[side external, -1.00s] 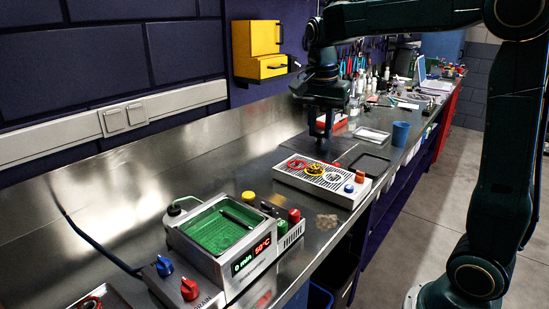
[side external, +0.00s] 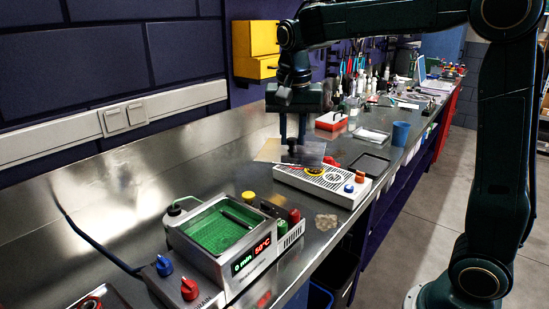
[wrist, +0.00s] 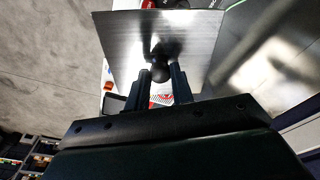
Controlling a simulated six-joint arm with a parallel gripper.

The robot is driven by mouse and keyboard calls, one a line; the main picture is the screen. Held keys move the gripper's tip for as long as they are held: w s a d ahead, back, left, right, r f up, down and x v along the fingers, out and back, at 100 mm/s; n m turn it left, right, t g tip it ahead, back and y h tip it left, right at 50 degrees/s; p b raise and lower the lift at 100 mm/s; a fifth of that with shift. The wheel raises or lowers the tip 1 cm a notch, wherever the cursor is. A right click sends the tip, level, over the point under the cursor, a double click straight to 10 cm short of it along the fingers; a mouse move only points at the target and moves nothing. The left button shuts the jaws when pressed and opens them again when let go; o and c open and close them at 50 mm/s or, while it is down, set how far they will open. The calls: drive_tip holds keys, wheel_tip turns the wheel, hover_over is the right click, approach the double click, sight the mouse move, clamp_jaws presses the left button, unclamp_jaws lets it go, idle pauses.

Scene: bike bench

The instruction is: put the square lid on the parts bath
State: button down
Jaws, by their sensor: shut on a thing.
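The parts bath (side external: 188,248) is a steel box with green inside and a lit display, standing open at the front left of the side external view. The square lid (side external: 272,150) is a thin metal sheet with a dark knob. My gripper (side external: 292,145) is shut on the lid's knob and holds the lid in the air near the back of the white perforated tray. In the wrist view the lid (wrist: 185,40) spreads out beyond my gripper (wrist: 160,80), with the round knob between the fingers. The bath cannot be made out in the wrist view.
A blue cup (side external: 400,133) stands farther back.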

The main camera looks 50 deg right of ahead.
drive_tip(key=w+a+n, duration=0.1)
drive_tip(key=a+n, duration=0.5)
drive_tip(key=a, duration=0.3)
drive_tip(key=w+a+f+n+y, duration=0.1)
drive_tip(key=a+n, duration=0.6)
drive_tip(key=a, duration=0.3)
drive_tip(key=shift+w+a+f+t, duration=0.15)
drive_tip(key=shift+w+f+t, duration=0.15)
drive_tip(key=shift+t, duration=0.1)
drive_tip(key=shift+f, duration=0.15)
drive_tip(key=shift+f, duration=2.7)
drive_tip(key=shift+f, duration=0.6)
drive_tip(key=c, duration=1.1)
unclamp_jaws()
drive_tip(key=shift+r, duration=0.1)
